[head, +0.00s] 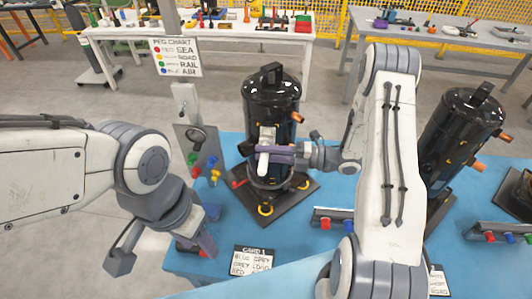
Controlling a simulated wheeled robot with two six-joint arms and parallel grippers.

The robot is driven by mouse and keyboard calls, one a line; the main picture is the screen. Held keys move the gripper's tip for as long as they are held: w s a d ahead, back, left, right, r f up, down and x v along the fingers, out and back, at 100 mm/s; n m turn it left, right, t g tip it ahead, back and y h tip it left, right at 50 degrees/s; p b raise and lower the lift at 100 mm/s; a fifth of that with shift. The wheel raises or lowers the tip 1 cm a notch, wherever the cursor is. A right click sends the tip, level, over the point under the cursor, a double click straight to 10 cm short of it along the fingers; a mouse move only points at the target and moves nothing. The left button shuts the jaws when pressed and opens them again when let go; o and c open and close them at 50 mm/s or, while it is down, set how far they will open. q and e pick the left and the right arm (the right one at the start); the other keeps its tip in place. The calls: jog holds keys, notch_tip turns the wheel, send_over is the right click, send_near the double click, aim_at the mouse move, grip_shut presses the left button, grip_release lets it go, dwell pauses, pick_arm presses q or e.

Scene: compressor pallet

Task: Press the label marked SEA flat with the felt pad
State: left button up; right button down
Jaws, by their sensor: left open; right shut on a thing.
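My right gripper (280,149) is shut on a pale block that looks like the felt pad (263,162). It holds it at the front of the black compressor (270,95) in the middle. I cannot tell whether the pad touches the compressor's side. No label marked SEA can be made out on the compressor; the pad and gripper cover part of its front. My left gripper (203,240) is open, low at the blue table's left edge.
A second black compressor (460,125) stands at the right. A panel with coloured pegs (197,150) stands left of the middle compressor. A peg rail (333,217) and a card (254,261) are on the blue table (222,232). Workbenches stand behind.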

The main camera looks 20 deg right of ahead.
aim_at(264, 163)
jog(key=shift+s+a, duration=0.35)
jog(key=shift+s, duration=0.45)
jog(key=shift+s+a, duration=0.3)
jog(key=shift+s, duration=0.45)
jog(key=shift+b, duration=0.35)
jog(key=shift+w+d+f+b, duration=0.25)
jog(key=shift+w+f+b, duration=0.3)
jog(key=shift+b, duration=0.1)
jog(key=shift+w+d+f+b, duration=0.2)
jog(key=shift+w+f+b, duration=0.3)
jog(key=shift+b, duration=0.1)
jog(key=shift+w, duration=0.15)
jog(key=shift+w+d, duration=0.25)
jog(key=shift+w, duration=0.15)
jog(key=shift+s+a+b, duration=0.25)
jog(key=shift+s+a, duration=0.1)
jog(key=shift+s, duration=0.45)
jog(key=shift+s+a+b, duration=0.25)
jog(key=shift+s+a, duration=0.1)
jog(key=shift+s, duration=0.45)
